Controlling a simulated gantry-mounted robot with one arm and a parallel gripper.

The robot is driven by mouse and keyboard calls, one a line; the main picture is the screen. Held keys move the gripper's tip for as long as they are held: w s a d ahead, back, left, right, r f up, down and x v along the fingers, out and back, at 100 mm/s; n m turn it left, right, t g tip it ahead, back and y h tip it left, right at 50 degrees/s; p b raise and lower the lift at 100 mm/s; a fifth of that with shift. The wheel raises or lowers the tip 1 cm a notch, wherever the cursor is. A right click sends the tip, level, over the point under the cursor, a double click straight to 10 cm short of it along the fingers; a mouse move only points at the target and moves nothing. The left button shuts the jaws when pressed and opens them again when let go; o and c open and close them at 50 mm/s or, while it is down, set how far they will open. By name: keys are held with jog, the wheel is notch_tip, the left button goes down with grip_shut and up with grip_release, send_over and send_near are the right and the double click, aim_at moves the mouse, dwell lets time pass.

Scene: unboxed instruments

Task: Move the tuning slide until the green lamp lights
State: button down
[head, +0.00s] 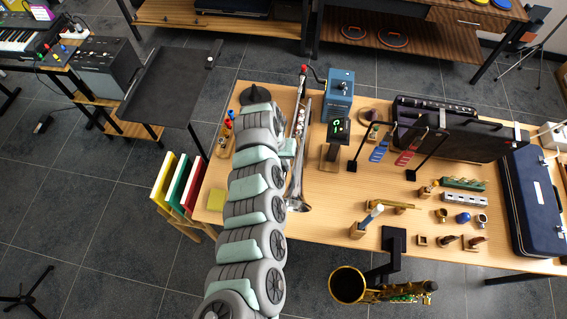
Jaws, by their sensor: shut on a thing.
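A silver brass instrument (297,183) lies lengthwise on the wooden table, with its bell toward the front edge and valves near its middle. My arm comes up from the bottom and covers the area left of it. My gripper (288,148) is at the instrument's left side, shut on a part of it that appears to be the tuning slide. The fingertips and slide are mostly hidden by the arm. A black tuner box (338,131) stands just right of the instrument. A small green mark shows on its face; whether this is the lamp lit is too small to tell.
A gold saxophone (385,290) is at the front edge.

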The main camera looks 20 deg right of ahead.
jog(key=shift+r, duration=0.1)
jog(key=shift+s+a+r+p, duration=0.1)
jog(key=shift+s+r+p, duration=0.05)
jog(key=shift+p, duration=0.55)
jog(key=shift+s+a+p, duration=0.25)
jog(key=shift+s+p, duration=0.1)
jog(key=shift+p, duration=0.55)
jog(key=shift+f, duration=0.3)
jog(key=c, duration=1.7)
grip_release()
jog(key=shift+c, duration=0.2)
notch_tip(320, 180, up, 11)
jog(key=w+a+b, duration=0.1)
jog(key=shift+a+f, duration=0.15)
jog(key=shift+a, duration=0.25)
jog(key=shift+w, duration=0.1)
